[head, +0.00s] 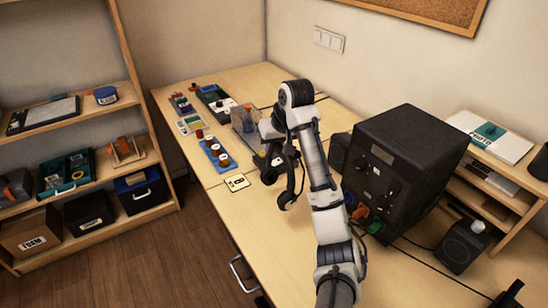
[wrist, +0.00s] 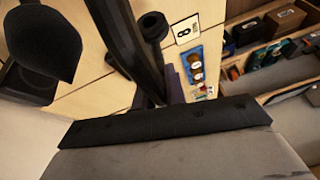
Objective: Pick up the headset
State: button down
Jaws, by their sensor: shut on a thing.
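The black headset (head: 289,197) hangs from my gripper (head: 273,152) above the desk, near its left front edge in the head view. A thin dark band runs down to a round cup at its lower end. In the wrist view the dark band (wrist: 128,42) crosses close to the camera, with a round cup (wrist: 152,27) beside it. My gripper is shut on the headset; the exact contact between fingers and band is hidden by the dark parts.
A black box (head: 405,165) with coloured plugs stands right of my arm, beside small speakers. A blue board (head: 214,153), a small card (head: 237,182) and other kits lie left of the gripper. A loaded shelf (head: 95,170) stands left, across open floor.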

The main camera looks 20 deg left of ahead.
notch_tip(320, 180, up, 16)
jog(key=shift+r, duration=0.15)
dwell(0.9)
